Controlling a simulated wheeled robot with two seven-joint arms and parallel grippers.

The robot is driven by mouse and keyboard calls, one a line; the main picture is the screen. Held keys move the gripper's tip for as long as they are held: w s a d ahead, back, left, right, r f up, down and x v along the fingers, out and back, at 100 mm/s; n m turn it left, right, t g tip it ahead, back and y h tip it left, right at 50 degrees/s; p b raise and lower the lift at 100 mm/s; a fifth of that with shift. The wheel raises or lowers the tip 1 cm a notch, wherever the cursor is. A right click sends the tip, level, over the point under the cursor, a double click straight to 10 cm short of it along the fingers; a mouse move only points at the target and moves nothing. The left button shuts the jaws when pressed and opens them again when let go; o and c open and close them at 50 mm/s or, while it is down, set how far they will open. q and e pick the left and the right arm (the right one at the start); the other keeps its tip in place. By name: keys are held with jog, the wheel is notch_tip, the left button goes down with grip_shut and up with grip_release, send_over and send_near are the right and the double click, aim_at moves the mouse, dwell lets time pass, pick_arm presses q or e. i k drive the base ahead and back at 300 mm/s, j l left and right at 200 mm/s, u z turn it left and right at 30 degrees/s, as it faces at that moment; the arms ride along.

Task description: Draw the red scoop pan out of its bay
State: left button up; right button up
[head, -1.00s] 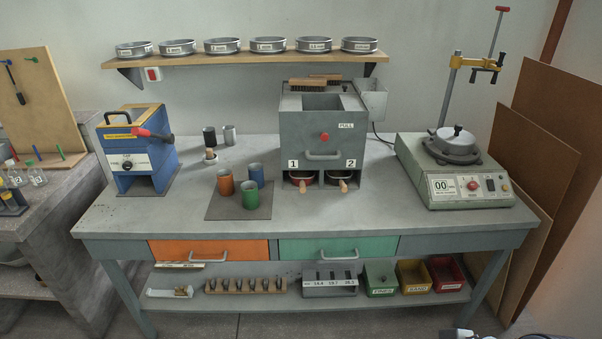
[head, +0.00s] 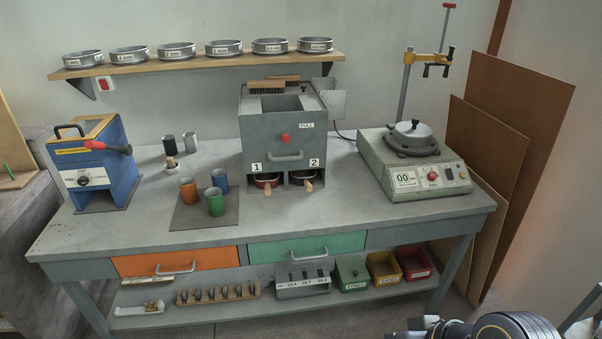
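The red scoop pan (head: 267,181) sits in bay 1, the left opening at the foot of the grey box (head: 284,137) on the bench. Its red rim and wooden handle (head: 267,190) show at the opening; the rest is hidden inside. A dark pan (head: 303,178) with a wooden handle sits in bay 2 beside it. One of my arms shows at the bottom right edge, but no gripper fingers are visible. Neither gripper is in view.
Orange, blue and green cups stand on a dark mat (head: 184,220) left of the bays. A blue machine (head: 92,165) stands at the left and a green-grey machine (head: 413,170) at the right. The bench top (head: 300,216) before the bays is clear.

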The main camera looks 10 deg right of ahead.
aim_at(266, 176)
jog(key=i+j+z, duration=0.1)
jog(key=i+j, duration=0.25)
jog(key=i, duration=0.2)
jog(key=i+j+z, duration=0.1)
jog(key=i+j, duration=0.35)
jog(key=i, duration=0.1)
